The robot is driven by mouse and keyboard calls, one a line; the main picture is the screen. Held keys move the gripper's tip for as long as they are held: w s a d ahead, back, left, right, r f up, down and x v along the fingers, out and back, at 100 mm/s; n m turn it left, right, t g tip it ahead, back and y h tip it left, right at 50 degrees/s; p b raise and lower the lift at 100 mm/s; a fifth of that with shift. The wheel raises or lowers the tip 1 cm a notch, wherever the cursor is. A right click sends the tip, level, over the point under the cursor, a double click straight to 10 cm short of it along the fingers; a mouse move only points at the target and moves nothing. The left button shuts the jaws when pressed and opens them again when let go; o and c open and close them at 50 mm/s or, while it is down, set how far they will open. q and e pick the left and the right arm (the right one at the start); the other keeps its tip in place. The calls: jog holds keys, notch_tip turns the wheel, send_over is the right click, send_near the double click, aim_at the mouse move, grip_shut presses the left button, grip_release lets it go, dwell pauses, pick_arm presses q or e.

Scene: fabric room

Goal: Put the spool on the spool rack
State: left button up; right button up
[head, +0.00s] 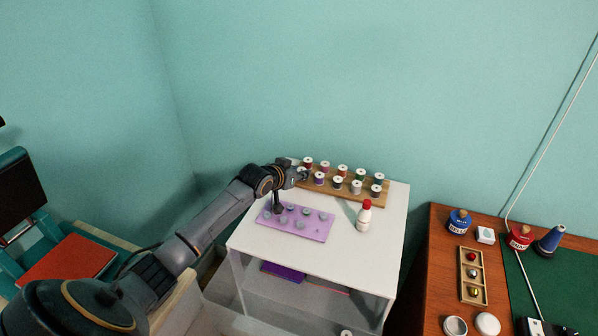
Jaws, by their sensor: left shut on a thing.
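The spool rack (345,193) is a wooden board at the back of the white table, holding two rows of spools with pale tops. My left gripper (299,176) is at the rack's left end, beside the front row. It is shut on a small spool, which the gripper mostly hides; its colour is unclear. I cannot tell whether this spool touches the rack. The nearest rack spools are a dark red one (307,163) behind and a purple one (319,179) to the right. My right gripper is not in view.
A lilac tray (318,235) with several small round pieces lies in front of the rack, under my left wrist. A white bottle with a red cap (364,217) stands right of it. The white table's (340,252) front is clear. A brown desk (437,240) stands right, across a gap.

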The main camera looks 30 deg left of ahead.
pick_arm(q)
jog(key=shift+f, duration=0.1)
dwell(0.3)
jog(key=o, duration=0.9)
jog(key=shift+s, duration=0.1)
jog(key=v, duration=1.2)
